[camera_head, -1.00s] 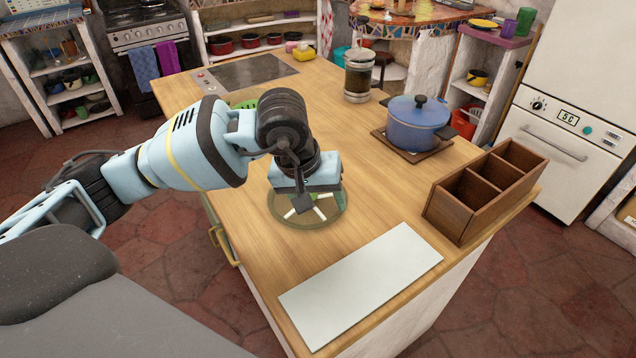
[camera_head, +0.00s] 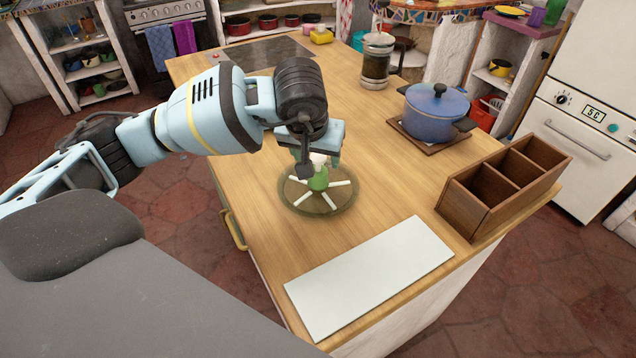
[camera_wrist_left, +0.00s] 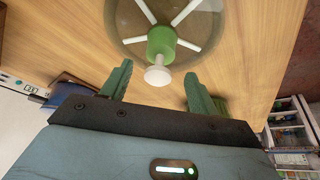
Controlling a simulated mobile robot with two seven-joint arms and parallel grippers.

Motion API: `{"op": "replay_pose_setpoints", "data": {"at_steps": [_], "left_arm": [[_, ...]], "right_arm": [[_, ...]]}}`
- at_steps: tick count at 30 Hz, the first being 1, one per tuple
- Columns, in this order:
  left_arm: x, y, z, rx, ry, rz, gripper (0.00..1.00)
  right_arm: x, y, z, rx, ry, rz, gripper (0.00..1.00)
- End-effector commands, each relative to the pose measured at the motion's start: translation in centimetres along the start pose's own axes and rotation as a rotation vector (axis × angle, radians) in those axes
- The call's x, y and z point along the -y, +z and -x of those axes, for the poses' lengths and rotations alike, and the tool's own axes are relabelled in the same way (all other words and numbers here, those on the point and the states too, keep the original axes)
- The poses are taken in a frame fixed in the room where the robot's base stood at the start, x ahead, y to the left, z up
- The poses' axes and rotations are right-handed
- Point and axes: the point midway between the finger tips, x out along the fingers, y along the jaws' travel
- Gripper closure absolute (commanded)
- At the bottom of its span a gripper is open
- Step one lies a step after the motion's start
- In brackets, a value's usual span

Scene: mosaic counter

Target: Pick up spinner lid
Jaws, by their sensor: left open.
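The spinner lid (camera_head: 326,206) lies flat on the wooden counter, a see-through round disc with white spokes, a green hub and a pale knob on top. In the left wrist view the lid (camera_wrist_left: 162,40) is at the top, its pale knob (camera_wrist_left: 157,76) pointing toward my gripper. My left gripper (camera_head: 312,163) is over the back part of the lid, beside the hub. Its two green fingers are apart, and the knob shows between the fingertips (camera_wrist_left: 157,74) in the wrist view. I cannot tell the exact gap in depth. My right gripper is not in view.
A white board (camera_head: 370,278) lies in front of the lid. A wooden compartment box (camera_head: 462,212) stands at right. A blue pot (camera_head: 434,117) and a glass jar (camera_head: 375,66) stand further back. Bare counter (camera_head: 385,190) lies right of the lid.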

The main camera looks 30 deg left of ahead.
Motion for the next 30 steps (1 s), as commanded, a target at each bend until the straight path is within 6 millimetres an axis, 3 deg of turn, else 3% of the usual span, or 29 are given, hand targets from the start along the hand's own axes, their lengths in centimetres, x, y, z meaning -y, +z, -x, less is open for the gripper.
{"op": "replay_pose_setpoints", "data": {"at_steps": [9,18,30], "left_arm": [[-0.1,-0.2,-4.0,0.001,0.0,0.002,0.4],[-0.1,-0.3,-4.3,0.0,0.0,0.001,0.41],[-0.1,-0.3,-4.3,0.0,0.0,0.001,0.93]], "right_arm": [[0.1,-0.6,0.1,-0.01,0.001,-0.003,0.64],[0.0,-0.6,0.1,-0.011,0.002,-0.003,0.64],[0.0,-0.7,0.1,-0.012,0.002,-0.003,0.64]]}}
